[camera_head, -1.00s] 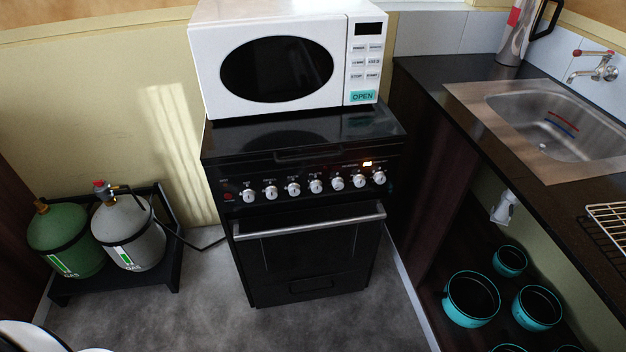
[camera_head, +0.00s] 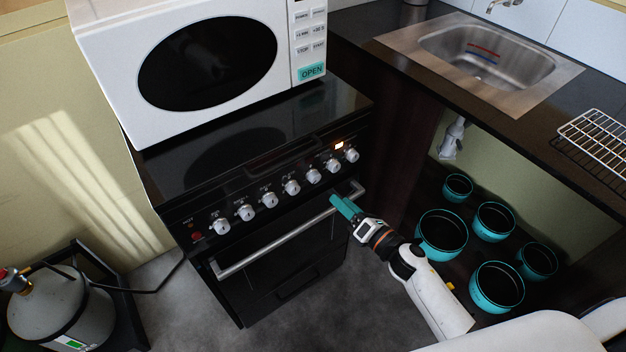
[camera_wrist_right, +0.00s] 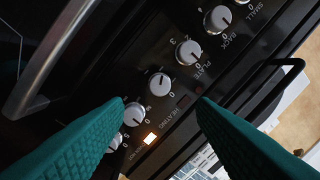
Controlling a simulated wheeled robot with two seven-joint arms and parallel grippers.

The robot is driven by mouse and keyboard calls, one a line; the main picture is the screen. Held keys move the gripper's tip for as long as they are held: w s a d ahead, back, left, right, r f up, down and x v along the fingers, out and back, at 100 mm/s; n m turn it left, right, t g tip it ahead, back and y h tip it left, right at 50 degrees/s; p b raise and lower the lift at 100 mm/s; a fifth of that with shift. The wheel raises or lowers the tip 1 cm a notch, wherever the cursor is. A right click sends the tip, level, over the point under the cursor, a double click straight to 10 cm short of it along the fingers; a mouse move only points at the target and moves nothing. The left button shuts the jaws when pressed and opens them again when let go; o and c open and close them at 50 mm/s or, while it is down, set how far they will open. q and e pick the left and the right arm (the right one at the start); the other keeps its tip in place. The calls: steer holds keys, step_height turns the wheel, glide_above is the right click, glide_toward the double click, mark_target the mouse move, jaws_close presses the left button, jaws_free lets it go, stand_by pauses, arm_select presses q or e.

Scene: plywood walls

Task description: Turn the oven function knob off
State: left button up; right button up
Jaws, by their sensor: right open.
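The black oven (camera_head: 275,255) stands under the microwave, with a row of several silver knobs on its front panel. The rightmost knob (camera_head: 352,155) sits beside a lit orange indicator (camera_head: 339,145). Which knob is the oven function knob I cannot tell. My right gripper (camera_head: 340,203), with teal fingers, is in front of the right end of the oven handle, below the right-hand knobs. In the right wrist view my open, empty fingers (camera_wrist_right: 160,103) point at the panel; a knob (camera_wrist_right: 159,83) shows between them, and a finger partly hides the lower knobs. My left gripper is not in view.
The silver oven handle (camera_head: 285,233) runs below the knobs. A white microwave (camera_head: 205,65) sits on the stove top. At the right, a counter with a sink (camera_head: 490,55) stands over teal pots (camera_head: 441,235). A gas bottle (camera_head: 60,305) stands at the lower left.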

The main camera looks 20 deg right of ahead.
mark_target(317, 180)
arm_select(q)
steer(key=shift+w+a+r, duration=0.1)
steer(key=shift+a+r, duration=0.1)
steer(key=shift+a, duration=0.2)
arm_select(e)
steer(key=x, duration=0.9)
steer(key=shift+w, duration=0.15)
steer(key=c, duration=1)
steer(key=shift+o, duration=0.2)
